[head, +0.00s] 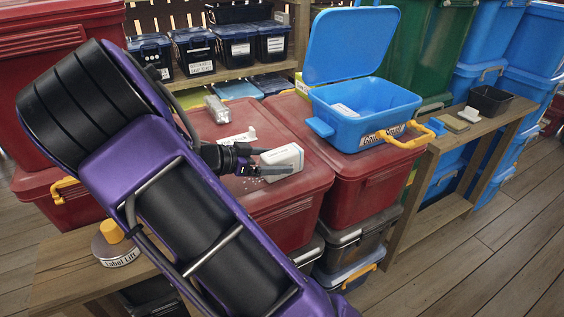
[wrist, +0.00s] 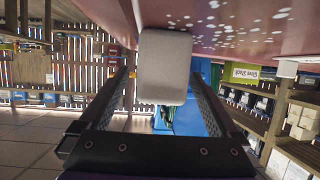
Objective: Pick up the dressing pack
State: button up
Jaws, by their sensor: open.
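The dressing pack appears to be the white, block-shaped pack (head: 283,160) with small dark print, on the red bin lid (head: 262,205) in the head view. My gripper (head: 270,161) reaches in from the left, low over the lid, with its fingers at the pack. In the wrist view a pale grey-beige face of the pack (wrist: 163,65) stands between the two open fingers of my gripper (wrist: 163,95). A gap shows on each side of it. The lid fills the top of that view.
A grey packet (head: 216,109) and a white item (head: 238,138) lie farther back on the lid. An open blue bin (head: 345,120) with a raised lid stands to the right. A tape roll (head: 115,245) sits at lower left. Shelves with dark bins (head: 195,50) stand behind.

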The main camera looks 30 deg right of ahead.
jog(key=shift+x, duration=1.55)
jog(key=shift+a, duration=0.1)
jog(key=c, duration=1.5)
jog(key=shift+o, duration=0.2)
jog(key=shift+w, duration=0.1)
